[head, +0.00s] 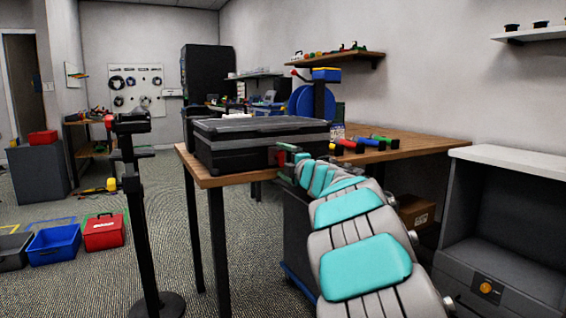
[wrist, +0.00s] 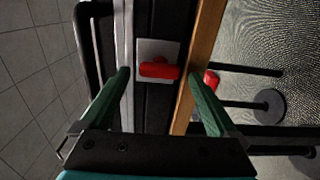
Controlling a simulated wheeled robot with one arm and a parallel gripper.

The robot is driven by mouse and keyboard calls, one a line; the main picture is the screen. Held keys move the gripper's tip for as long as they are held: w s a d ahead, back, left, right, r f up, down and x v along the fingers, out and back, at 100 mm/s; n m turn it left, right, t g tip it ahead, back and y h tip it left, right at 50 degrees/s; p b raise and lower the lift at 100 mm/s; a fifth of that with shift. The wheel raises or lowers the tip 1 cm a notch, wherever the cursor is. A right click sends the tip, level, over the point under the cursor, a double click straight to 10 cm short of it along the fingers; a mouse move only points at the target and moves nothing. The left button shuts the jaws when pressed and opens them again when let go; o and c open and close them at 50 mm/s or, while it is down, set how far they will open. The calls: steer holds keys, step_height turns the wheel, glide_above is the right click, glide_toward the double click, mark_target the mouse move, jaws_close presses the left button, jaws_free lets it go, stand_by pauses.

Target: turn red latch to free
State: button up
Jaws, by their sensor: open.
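The red latch (wrist: 158,70) sits on a pale square plate (wrist: 146,49) on the side of the black case (head: 240,150). In the wrist view its bar lies across the picture, with a small raised part above it. My gripper (wrist: 160,82) is open, its two green fingers on the left and right of the latch. The fingers look apart from it; their exact distance is unclear. In the head view my gripper (head: 284,160) is at the case's right end, and my arm hides much of that area.
The case lies on a wooden table (head: 400,145). Red, black, green and blue cylindrical things (head: 350,146) lie right of the case. A black stand (head: 135,200) rises in front left of the table. Blue (head: 54,246) and red (head: 104,231) boxes are on the floor.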

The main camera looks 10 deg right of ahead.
steer(key=shift+s, duration=0.1)
steer(key=v, duration=0.7)
steer(key=shift+s, duration=0.3)
steer(key=shift+d, duration=0.15)
steer(key=s+d+m+g+h+p, duration=0.1)
steer(key=s+d+m+h+p, duration=0.1)
steer(key=s+d+m+h, duration=0.65)
steer(key=s+f+m+g+h+p, duration=0.2)
steer(key=s+f+m+g, duration=0.4)
steer(key=s+f+m, duration=0.3)
steer(key=s+a+f+m+g+y+p, duration=0.1)
steer(key=s+a+f+g, duration=0.3)
steer(key=s, duration=0.8)
steer(key=s+a+f+m+g+y, duration=0.1)
steer(key=s+a+f+g+y, duration=0.2)
steer(key=s, duration=0.9)
steer(key=s+a+f+m+g+y+p, duration=0.1)
steer(key=s+a+f+g+y, duration=0.1)
steer(key=s+a+f+g, duration=0.3)
steer(key=s+a+f, duration=0.3)
steer(key=s, duration=0.4)
steer(key=shift+s+f+m+p, duration=0.3)
steer(key=shift+s+f+m, duration=0.05)
steer(key=shift+s, duration=0.05)
